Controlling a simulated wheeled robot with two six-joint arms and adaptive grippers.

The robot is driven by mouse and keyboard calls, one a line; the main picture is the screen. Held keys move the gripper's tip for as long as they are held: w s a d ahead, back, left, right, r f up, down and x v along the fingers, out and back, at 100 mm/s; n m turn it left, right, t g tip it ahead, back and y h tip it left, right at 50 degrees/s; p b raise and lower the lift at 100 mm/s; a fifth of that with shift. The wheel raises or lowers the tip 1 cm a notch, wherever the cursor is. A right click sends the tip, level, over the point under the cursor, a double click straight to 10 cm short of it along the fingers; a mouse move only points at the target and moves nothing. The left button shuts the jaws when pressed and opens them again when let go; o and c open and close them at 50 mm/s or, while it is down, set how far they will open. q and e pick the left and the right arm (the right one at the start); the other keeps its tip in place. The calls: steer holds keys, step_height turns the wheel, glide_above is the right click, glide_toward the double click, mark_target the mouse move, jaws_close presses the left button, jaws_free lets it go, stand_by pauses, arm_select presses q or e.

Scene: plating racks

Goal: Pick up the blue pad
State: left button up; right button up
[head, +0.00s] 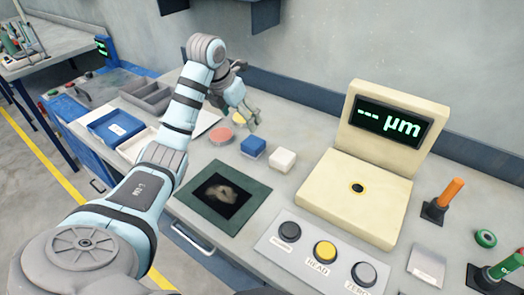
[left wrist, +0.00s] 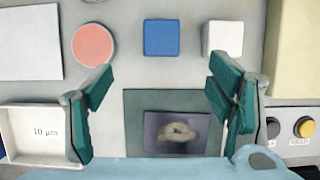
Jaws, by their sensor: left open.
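The blue pad (head: 253,147) is a small block on the grey bench, between a round red pad (head: 221,136) and a white pad (head: 282,159). In the left wrist view the blue pad (left wrist: 161,38) lies at the top centre, beyond the fingertips. My left gripper (head: 246,114) is open and empty, raised above the bench on the far side of the blue pad in the head view. Its two green fingers (left wrist: 160,88) stand wide apart in the left wrist view, with nothing between them. My right gripper is not in view.
A dark green framed mat (head: 176,190) lies in front of the pads. A cream gauge (head: 365,199) with a "µm" display stands to the right, behind a button panel (head: 271,241). A blue tray (head: 91,127) and grey bins (head: 150,95) stand left.

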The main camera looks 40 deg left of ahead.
arm_select(q)
steer(key=b, duration=0.3)
glide_toward(253, 142)
steer(key=x, duration=1)
steer(key=shift+w+a+f+b, duration=0.1)
steer(key=shift+w+f+b, duration=0.05)
steer(key=shift+f+b, duration=0.2)
steer(key=shift+r, duration=0.1)
steer(key=c, duration=1.3)
step_height(253, 142, up, 20)
steer(key=p, duration=0.3)
